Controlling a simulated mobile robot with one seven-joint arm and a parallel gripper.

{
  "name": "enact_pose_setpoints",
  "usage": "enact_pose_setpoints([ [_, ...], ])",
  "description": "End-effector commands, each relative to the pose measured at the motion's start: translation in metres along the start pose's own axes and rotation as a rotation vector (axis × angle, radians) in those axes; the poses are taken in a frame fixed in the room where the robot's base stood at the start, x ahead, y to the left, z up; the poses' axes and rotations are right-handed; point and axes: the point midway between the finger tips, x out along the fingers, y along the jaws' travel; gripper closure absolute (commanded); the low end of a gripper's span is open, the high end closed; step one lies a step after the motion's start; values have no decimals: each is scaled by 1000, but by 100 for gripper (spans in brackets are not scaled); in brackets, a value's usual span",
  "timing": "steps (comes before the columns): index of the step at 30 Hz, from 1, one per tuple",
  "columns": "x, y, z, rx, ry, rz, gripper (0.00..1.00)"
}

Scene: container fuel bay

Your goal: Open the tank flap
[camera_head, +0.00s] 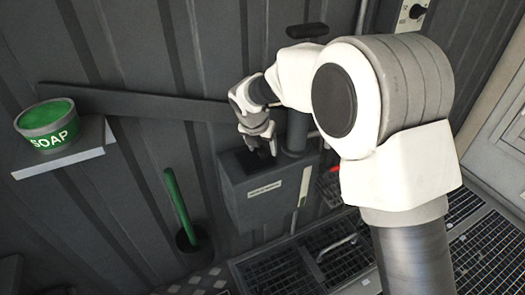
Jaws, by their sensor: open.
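A dark grey box-shaped tank (245,205) with a pale label on its front stands against the corrugated wall, in the middle of the head view. My gripper (262,153) is over the tank's top, its fingers pointing down. It is open, and I see nothing held in it. A dark patch shows on the tank's top under the fingers. The gripper partly hides that area, so I cannot make out the flap's edges or tell whether the fingers touch it.
A green soap tub (48,125) sits on a small wall shelf (70,158) at left. A green-handled tool (180,205) stands in a dark holder beside the tank. A pipe (298,130) rises at the tank's back right. Metal floor grating (275,270) lies in front. My arm hides much of the right side.

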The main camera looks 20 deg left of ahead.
Motion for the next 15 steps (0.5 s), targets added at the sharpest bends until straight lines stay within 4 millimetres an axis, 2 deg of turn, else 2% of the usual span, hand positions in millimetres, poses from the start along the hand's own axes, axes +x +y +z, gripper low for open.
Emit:
enact_pose_setpoints([
  [10, 5, 0, 0, 1, 0, 0, 32],
  [11, 5, 0, 0, 1, 0, 0, 35],
  [15, 5, 0, 0, 1, 0, 0, 60],
])
